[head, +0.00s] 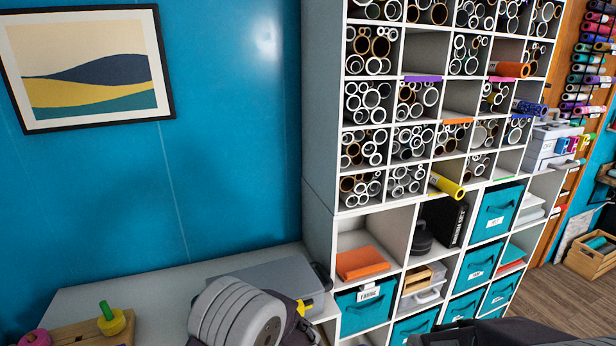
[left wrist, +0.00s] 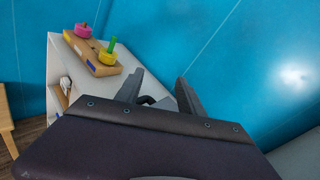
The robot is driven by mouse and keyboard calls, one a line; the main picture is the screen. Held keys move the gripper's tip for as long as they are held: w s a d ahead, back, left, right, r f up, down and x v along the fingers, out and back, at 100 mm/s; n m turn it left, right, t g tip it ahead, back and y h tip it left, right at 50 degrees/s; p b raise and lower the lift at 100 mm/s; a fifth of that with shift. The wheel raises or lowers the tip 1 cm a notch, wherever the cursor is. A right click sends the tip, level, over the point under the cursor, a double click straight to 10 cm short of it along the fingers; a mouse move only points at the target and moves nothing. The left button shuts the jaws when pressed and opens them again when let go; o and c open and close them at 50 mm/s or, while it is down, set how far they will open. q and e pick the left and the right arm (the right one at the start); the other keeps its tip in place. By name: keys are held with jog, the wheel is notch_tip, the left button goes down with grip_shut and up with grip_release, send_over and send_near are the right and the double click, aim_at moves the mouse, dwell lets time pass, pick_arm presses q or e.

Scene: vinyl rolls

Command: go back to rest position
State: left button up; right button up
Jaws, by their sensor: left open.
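My left gripper (left wrist: 161,76) shows in the left wrist view with its two dark fingers apart and nothing between them. It is over or near the white surface, close to the blue wall. In the head view, my grey left arm rises at the bottom centre, but its fingertips cannot be made out. A dark shape at the bottom right edge of the head view may be part of my right arm; no right gripper shows.
A white cabinet top (head: 90,300) holds a wooden peg board (head: 95,333) with coloured rings, also in the left wrist view (left wrist: 97,62). A grey case (head: 262,276) lies behind my left arm. A tall shelf of vinyl rolls (head: 405,190) stands right, teal bins (head: 365,309) below.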

pick_arm(q)
jog(key=s+a+n+g, duration=0.4)
jog(key=s+a+g, duration=0.15)
jog(key=a, duration=0.25)
jog(key=s+a+f+n+g+h, duration=0.1)
jog(key=s+f+n+g+h, duration=0.2)
jog(key=s, duration=0.5)
jog(key=s+a+f+n+g+h, duration=0.1)
jog(key=s+f+n+g+h, duration=0.15)
jog(key=s+n, duration=0.35)
jog(key=s+d+f+n+t+h, duration=0.1)
jog(key=s+d+f+n+h, duration=0.2)
jog(key=s+d+n+h, duration=0.35)
jog(key=w+d+f+n+t+h, duration=0.1)
jog(key=w+d+f+t+h, duration=0.1)
jog(key=w+d, duration=0.3)
jog(key=d, duration=0.2)
jog(key=shift+d+n+h, duration=0.3)
jog(key=shift+n, duration=0.05)
